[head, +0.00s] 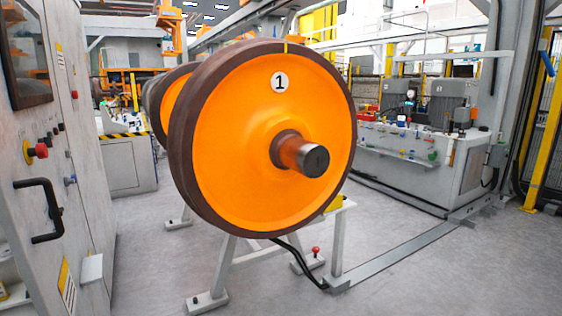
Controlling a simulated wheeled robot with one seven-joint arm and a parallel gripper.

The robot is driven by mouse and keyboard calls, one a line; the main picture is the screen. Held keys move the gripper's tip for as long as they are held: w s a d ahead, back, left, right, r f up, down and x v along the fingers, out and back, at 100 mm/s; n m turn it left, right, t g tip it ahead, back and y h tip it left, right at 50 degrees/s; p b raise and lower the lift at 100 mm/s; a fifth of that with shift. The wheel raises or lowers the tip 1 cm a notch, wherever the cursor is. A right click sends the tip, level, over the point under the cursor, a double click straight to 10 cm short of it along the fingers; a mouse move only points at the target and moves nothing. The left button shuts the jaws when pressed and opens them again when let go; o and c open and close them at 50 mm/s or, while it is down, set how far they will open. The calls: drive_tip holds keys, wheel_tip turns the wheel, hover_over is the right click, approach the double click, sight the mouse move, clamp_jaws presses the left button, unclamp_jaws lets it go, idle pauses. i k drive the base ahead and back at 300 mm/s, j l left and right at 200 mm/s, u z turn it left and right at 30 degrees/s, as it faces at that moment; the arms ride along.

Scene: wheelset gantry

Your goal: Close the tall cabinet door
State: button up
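A tall grey cabinet (88,170) stands at the left edge, cut off by the frame. A black bar handle (40,211) is on its grey front panel, below a dark screen (26,55) and a red knob (37,151). At the lower left corner, small yellow and white items (12,293) show beside the panel. I cannot tell from this view how far the door stands open. My gripper is not in view.
A large orange wheel (255,135) marked 1, with a dark rim and protruding axle end (312,158), rests on a grey stand (225,270) right of the cabinet. Grey machinery (405,150) and a yellow post (546,140) are at right. Floor (450,280) is clear at lower right.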

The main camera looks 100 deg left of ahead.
sight(61, 269)
drive_tip(key=i+j+u, duration=0.2)
drive_tip(key=u, duration=0.3)
drive_tip(key=i+u, duration=0.8)
drive_tip(key=u, duration=0.2)
drive_tip(key=i+l+u, duration=0.2)
drive_tip(key=i+u, duration=0.25)
drive_tip(key=i+j+u, duration=0.15)
drive_tip(key=i+u, duration=0.2)
drive_tip(key=u, duration=0.15)
drive_tip(key=i+u, duration=0.35)
drive_tip(key=u, duration=0.15)
drive_tip(key=i+l+u, duration=0.1)
drive_tip(key=i+u, duration=0.4)
drive_tip(key=k, duration=0.1)
